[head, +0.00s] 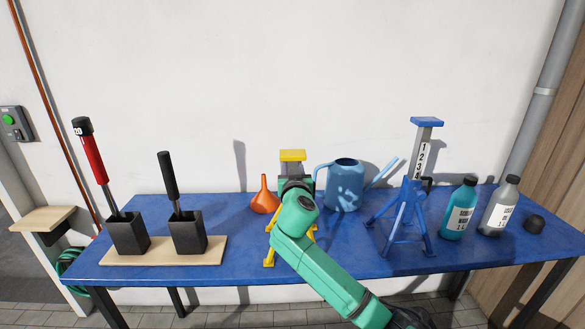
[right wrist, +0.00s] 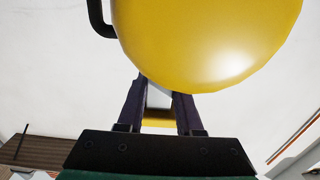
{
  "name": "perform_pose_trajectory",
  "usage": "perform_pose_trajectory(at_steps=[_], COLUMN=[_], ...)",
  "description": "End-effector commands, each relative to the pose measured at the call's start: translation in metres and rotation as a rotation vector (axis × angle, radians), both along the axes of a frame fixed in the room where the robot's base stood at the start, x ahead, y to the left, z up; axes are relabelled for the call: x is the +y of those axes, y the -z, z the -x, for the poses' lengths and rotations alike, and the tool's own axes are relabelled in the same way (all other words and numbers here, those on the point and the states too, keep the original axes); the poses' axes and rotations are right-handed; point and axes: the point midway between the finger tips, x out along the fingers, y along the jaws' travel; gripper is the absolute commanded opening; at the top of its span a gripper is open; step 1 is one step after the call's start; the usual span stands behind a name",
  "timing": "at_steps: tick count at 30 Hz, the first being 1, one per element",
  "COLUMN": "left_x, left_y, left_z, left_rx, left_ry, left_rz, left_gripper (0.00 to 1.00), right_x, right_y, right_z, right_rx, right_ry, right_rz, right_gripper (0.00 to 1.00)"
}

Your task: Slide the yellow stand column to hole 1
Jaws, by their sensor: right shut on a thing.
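The yellow stand stands near the middle of the bench in the head view, with its yellow top plate (head: 292,155) above a grey column (head: 290,169). My green right arm hides most of the column and base; one yellow foot (head: 268,256) shows. My right gripper (head: 295,184) is at the column just below the top plate. In the right wrist view its dark fingers (right wrist: 158,102) are shut on the pale grey column (right wrist: 157,97). A large yellow rounded surface (right wrist: 210,40) fills the top there; I cannot tell which part it is. Hole numbers on this column are hidden. My left gripper is not in view.
An orange funnel (head: 264,199) stands left of the stand and a blue watering can (head: 344,186) right of it. Farther right are a blue stand (head: 405,215) with numbers, and two bottles (head: 459,209) (head: 499,207). Two tools stand in black holders (head: 128,234) (head: 188,232) at the left.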

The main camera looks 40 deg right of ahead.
Motion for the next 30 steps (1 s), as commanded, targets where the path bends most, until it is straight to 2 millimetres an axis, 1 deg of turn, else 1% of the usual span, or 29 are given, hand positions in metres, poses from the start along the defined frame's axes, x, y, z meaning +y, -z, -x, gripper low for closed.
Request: perform_pose_trajectory(at_steps=[1, 2, 3, 12, 16, 20, 27, 30], left_x=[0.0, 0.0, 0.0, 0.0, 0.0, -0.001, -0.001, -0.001], left_y=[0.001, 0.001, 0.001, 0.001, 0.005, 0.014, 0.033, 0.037], left_z=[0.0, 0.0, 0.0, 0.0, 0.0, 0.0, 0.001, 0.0], left_rx=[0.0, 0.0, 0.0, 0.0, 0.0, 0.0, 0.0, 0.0], left_ry=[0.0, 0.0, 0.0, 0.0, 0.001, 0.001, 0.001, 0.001], left_rz=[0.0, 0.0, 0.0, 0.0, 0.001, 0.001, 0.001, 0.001], left_gripper=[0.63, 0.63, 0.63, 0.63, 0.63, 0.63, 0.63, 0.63], right_x=[0.001, 0.001, 0.001, 0.001, 0.008, 0.024, 0.064, 0.078], right_y=[0.008, 0.008, 0.008, 0.005, 0.007, 0.009, 0.01, 0.009], right_z=[-0.001, -0.001, -0.001, 0.0, 0.008, 0.029, 0.082, 0.1], right_rx=[0.016, 0.015, 0.013, 0.009, 0.009, 0.007, 0.008, 0.009], right_ry=[-0.001, -0.001, -0.001, 0.0, -0.002, -0.004, -0.004, -0.003], right_rz=[-0.009, -0.009, -0.009, -0.005, -0.005, -0.008, -0.01, -0.01], right_gripper=[0.46, 0.58, 0.65, 0.65, 0.65, 0.65, 0.65, 0.65])
